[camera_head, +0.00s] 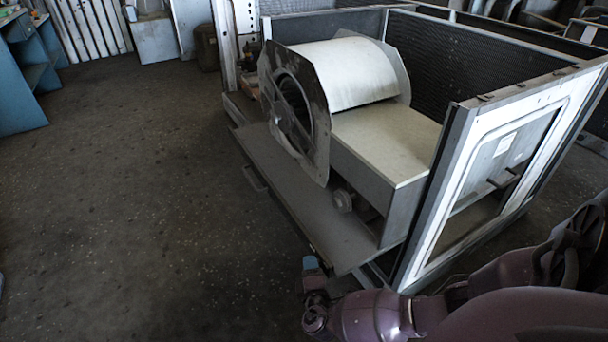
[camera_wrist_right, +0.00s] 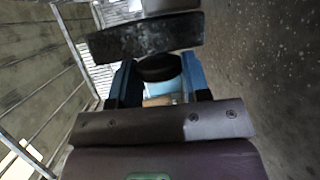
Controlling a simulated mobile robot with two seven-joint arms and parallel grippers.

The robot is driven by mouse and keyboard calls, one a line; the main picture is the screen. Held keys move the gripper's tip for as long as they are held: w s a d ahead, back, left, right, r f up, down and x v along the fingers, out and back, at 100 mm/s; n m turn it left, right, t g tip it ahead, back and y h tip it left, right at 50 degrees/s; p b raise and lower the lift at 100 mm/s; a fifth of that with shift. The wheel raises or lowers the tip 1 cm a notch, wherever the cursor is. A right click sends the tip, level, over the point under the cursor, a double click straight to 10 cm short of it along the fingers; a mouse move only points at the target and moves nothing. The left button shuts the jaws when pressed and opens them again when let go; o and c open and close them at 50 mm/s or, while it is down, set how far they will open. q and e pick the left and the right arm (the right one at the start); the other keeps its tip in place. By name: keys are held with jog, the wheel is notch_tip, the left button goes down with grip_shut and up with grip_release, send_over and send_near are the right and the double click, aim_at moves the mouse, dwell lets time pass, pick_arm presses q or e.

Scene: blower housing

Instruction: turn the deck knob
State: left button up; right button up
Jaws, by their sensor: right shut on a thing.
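My right gripper (camera_head: 312,265) is low in the head view, beside the near corner of the deck (camera_head: 345,242) under the blower housing. In the wrist view my right gripper (camera_wrist_right: 160,70) has its two blue fingers on either side of a dark round knob (camera_wrist_right: 158,67), and it is shut on it. The knob cannot be made out in the head view. A dark, worn block (camera_wrist_right: 145,37) lies just beyond the knob in the wrist view. My left gripper is in neither view.
The blower drum (camera_head: 350,72) and its pale box (camera_head: 385,140) stand on the deck. A metal frame (camera_head: 425,200) with a white panel rises close to my right arm. The floor (camera_head: 130,200) on the left is clear. A blue cabinet (camera_head: 22,85) stands far left.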

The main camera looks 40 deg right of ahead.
jog(key=shift+s+f+m+t+h+b, duration=0.35)
jog(key=shift+f+t+b, duration=0.25)
jog(key=shift+f+b, duration=0.35)
pick_arm(q)
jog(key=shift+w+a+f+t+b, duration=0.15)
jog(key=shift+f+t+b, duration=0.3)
jog(key=shift+b, duration=0.75)
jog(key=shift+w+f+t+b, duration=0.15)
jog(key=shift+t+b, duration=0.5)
jog(key=shift+b, duration=0.55)
pick_arm(e)
jog(key=shift+w+r+m+t+h, duration=0.15)
jog(key=shift+r+m+t+h, duration=0.25)
jog(key=shift+t+h, duration=0.25)
jog(key=shift+w+r+m+t+h, duration=0.15)
jog(key=shift+r+m+t+h, duration=0.15)
jog(key=shift+t+h, duration=0.35)
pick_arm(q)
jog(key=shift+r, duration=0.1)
pick_arm(e)
jog(key=shift+w, duration=0.1)
jog(key=o, duration=0.9)
